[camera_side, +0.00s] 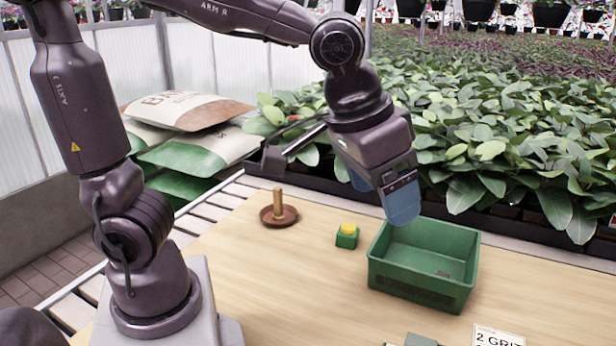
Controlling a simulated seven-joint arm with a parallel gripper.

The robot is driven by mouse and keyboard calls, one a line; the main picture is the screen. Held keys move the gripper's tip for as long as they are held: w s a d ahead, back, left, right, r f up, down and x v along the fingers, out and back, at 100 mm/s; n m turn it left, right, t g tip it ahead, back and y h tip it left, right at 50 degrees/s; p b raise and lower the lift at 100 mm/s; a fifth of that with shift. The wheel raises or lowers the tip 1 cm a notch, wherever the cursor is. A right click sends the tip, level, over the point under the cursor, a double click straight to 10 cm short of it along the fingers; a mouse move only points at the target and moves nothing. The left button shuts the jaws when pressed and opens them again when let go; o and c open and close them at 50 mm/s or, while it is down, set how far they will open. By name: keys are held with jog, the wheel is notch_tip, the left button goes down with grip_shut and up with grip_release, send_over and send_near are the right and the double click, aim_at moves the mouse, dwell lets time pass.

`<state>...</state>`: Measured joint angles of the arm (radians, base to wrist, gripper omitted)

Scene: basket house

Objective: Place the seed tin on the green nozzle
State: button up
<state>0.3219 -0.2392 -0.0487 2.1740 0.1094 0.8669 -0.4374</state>
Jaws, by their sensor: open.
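My gripper (381,198) has two blue fingers spread apart with nothing visible between them. It hangs above the table, near the back left corner of the green crate in the picture. I cannot pick out a seed tin or a green nozzle with certainty. A small green block with a yellow top (347,236) stands on the table, below and to the left of the fingers. A grey-green object (422,340) is cut off by the bottom edge, so I cannot tell what it is.
An open green crate (415,290) stands right of the block, with a small dark patch inside. A brown dish with an upright wooden peg (278,208) is at left. A printed card (498,337) lies at the front right. Leafy plants (490,140) line the back. The table's middle is clear.

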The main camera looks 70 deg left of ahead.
jog(key=s+a+t, duration=0.1)
jog(key=s+a, duration=0.8)
jog(key=shift+a+r+t, duration=0.2)
jog(key=shift+a+t, duration=0.1)
jog(key=shift+a, duration=0.05)
